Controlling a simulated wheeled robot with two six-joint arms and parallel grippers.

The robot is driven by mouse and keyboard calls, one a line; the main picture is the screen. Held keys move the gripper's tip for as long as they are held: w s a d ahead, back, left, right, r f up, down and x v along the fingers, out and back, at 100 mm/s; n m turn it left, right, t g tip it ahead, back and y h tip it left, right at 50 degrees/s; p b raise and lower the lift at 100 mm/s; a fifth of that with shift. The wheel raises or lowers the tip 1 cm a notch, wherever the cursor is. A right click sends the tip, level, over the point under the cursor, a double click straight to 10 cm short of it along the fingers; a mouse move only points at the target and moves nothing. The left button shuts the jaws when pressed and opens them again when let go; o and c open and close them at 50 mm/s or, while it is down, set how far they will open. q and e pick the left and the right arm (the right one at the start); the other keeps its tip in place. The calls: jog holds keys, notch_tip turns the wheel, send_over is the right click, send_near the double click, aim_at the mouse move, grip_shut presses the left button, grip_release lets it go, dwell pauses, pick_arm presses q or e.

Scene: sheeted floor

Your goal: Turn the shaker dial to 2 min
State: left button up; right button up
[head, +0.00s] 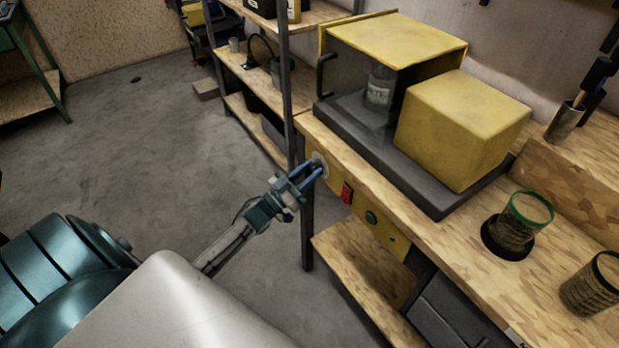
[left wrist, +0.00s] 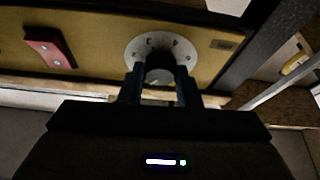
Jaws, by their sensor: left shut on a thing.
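The shaker dial (left wrist: 160,72) is a dark knob on a pale round scale plate (left wrist: 185,45), set in a yellow front panel. In the head view the pale scale plate (head: 319,160) shows at the panel's left end, mostly behind the fingers. My left gripper (head: 314,172) reaches the dial from the left, its two blue fingers on either side of the knob. In the left wrist view my left gripper (left wrist: 160,86) is shut on the knob. The scale markings are too small and dark to read. My right gripper is not in view.
A red switch (head: 346,193) and a green button (head: 371,217) sit on the panel right of the dial. The yellow-topped shaker cabinet (head: 395,42) stands above, holding a bottle (head: 380,88). Jars stand on the bench at right. A dark post is close beside my left fingers.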

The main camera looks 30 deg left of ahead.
pick_arm(q)
jog(key=m+h+b, duration=0.1)
jog(key=m, duration=0.1)
jog(key=m+g+h+b, duration=0.1)
jog(key=m, duration=0.2)
jog(key=shift+w+a+f+m+h, duration=0.1)
jog(key=shift+a+f+m+h, duration=0.05)
jog(key=shift+m+h, duration=0.2)
jog(key=m+g+h+b, duration=0.1)
jog(key=m, duration=0.2)
jog(key=m+g+h+b, duration=0.1)
jog(key=m+g, duration=0.1)
jog(key=m, duration=0.2)
jog(key=shift+a+h, duration=0.15)
jog(key=shift+h, duration=0.1)
jog(key=shift+r+m+g+b, duration=0.15)
jog(key=shift+m+g+b, duration=0.25)
jog(key=shift+m, duration=0.85)
jog(key=shift+r+m+g+b, duration=0.2)
jog(key=shift+m+g, duration=0.4)
jog(key=shift+m, duration=0.6)
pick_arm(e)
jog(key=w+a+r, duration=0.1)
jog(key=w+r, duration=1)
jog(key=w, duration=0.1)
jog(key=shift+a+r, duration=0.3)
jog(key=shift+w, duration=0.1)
pick_arm(q)
jog(key=o, duration=1)
jog(key=shift+a, duration=0.1)
